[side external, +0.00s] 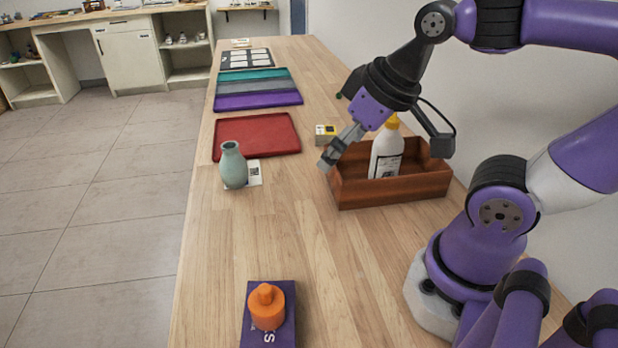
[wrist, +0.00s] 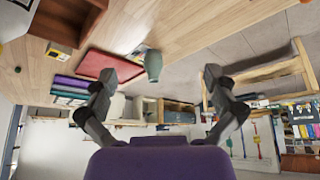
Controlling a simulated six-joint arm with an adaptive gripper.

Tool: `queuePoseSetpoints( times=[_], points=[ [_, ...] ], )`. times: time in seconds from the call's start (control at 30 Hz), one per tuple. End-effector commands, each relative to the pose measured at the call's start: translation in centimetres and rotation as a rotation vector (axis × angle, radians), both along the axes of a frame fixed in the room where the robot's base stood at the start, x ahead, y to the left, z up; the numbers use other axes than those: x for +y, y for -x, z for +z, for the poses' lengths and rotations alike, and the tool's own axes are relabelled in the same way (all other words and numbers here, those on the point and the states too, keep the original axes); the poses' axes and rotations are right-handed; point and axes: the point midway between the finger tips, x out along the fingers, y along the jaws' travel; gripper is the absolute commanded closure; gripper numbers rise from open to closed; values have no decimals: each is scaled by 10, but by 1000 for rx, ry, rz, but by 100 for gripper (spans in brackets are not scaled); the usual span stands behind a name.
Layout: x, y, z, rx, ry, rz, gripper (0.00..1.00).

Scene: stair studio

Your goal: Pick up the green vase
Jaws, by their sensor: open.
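The pale green vase (side external: 233,165) stands upright near the left edge of the wooden table, partly on a small white printed card (side external: 255,172). In the wrist view the vase (wrist: 153,65) shows beyond and between my spread fingers. My gripper (side external: 328,163) is up to the right of the vase, by the left end of the wooden box, with a clear gap to the vase. In the wrist view my gripper (wrist: 160,78) is open, with nothing between its fingers.
A brown wooden box (side external: 395,192) holding a white bottle (side external: 386,153) with a yellow cap stands right of my gripper. A red tray (side external: 256,136) lies behind the vase. An orange object (side external: 267,306) sits on a purple box (side external: 287,337) at the front. The table between vase and box is clear.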

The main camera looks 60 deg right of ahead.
Motion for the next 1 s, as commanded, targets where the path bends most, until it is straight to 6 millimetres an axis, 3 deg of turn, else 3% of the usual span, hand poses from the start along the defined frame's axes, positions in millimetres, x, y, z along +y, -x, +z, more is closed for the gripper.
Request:
queuePoseSetpoints(
  times=[0.17,0.33,0.5,0.6,0.73,1.0],
  points=[
    [0,-32,12,26,12,56,0],
    [-5,-101,17,61,25,178,0],
    [-18,-171,-5,86,28,306,0],
    [-28,-202,-25,94,26,369,0],
    [-37,-226,-47,97,23,423,0],
    [-37,-244,-80,99,20,455,0]
  ],
)
